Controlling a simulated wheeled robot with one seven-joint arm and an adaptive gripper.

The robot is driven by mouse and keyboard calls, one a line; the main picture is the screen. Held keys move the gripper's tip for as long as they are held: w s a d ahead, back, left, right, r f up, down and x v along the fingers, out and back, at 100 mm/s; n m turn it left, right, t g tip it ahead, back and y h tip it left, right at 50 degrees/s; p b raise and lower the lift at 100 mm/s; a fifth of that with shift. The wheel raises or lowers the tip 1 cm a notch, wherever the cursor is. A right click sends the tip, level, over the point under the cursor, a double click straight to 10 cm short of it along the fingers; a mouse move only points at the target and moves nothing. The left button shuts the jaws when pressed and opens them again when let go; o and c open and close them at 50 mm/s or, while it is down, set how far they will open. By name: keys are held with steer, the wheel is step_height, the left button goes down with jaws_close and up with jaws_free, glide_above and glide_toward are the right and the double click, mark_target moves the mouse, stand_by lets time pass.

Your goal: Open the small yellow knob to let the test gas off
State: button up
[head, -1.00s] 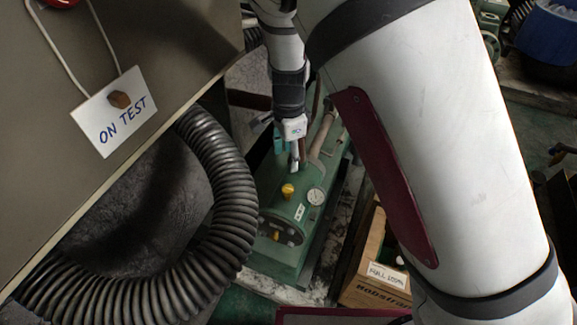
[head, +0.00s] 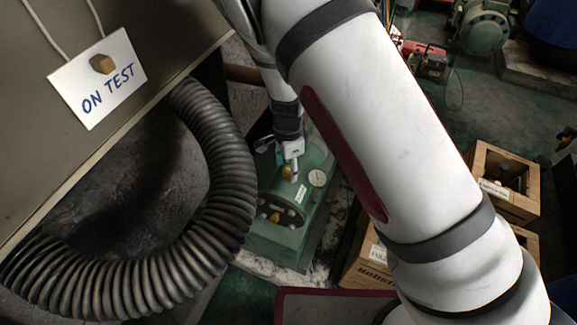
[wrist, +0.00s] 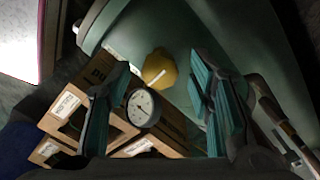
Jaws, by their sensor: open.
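A yellow knob (head: 286,172) sits on top of the green tank (head: 313,213), beside a round dial gauge (head: 318,178). A smaller-looking yellow knob (head: 274,217) is on the tank's end face. My gripper (head: 290,174) is at the top knob and partly covers it in the head view. In the wrist view the yellow knob (wrist: 159,68), with a white line on it, shows between the teal-padded fingers of my open gripper (wrist: 161,70). The gauge (wrist: 143,107) is close to the left finger. I cannot tell whether the fingers touch the knob.
A thick ribbed black hose (head: 232,175) curves left of the tank. A grey cabinet (head: 35,150) with an "ON TEST" card (head: 97,80) fills the upper left. Wooden crates (head: 515,180) stand at the right. My arm hides much of the middle.

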steer(key=shift+f, duration=0.1)
steer(key=shift+c, duration=0.6)
jaws_close()
